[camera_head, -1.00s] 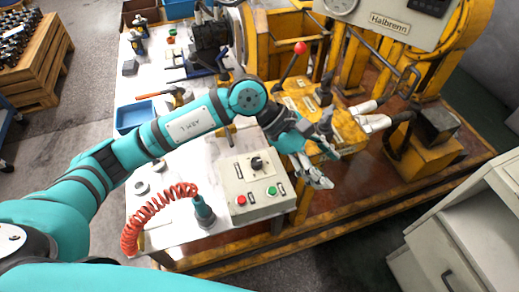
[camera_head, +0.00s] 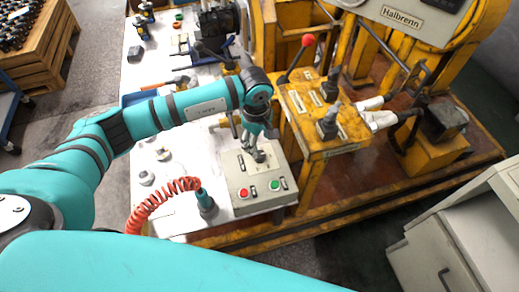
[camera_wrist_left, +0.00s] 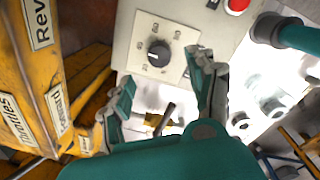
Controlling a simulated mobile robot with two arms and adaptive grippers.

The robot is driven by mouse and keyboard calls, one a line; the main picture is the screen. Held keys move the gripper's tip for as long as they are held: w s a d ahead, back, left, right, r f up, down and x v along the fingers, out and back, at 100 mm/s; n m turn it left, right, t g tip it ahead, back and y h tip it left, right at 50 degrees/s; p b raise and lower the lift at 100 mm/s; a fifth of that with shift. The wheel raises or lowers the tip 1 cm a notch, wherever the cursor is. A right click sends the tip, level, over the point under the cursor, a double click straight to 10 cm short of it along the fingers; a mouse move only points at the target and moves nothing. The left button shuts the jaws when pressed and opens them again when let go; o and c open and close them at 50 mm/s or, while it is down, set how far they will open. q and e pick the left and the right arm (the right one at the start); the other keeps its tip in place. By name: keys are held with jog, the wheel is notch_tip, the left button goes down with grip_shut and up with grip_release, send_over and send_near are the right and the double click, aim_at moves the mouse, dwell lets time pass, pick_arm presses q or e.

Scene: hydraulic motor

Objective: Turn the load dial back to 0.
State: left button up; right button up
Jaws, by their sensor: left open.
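The load dial (camera_wrist_left: 159,53) is a dark round knob on a pale square plate with marks around it, shown in the left wrist view. It sits on a grey control box (camera_head: 236,208) with a red and a green button. In the head view my gripper largely covers the dial. My left gripper (camera_head: 258,150) is open above the box, pointing down. In the left wrist view its fingers (camera_wrist_left: 162,70) are spread near the dial's plate, apart from the knob. The dial's exact mark reading is too small to tell.
A teal post with a red coiled hose (camera_head: 160,195) stands left of the box. Right of it is a yellow machine (camera_head: 345,125) with a red-knobbed lever (camera_head: 308,40) and white-gripped handles (camera_head: 375,112). The red button (camera_wrist_left: 236,5) is near the box's edge.

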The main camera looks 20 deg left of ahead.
aim_at(260, 154)
pick_arm(q)
notch_tip(260, 154, down, 7)
jog(key=shift+w+d+r+p, duration=0.1)
jog(key=shift+w+r+p, duration=0.05)
jog(key=shift+p, duration=0.25)
jog(key=c, duration=1.1)
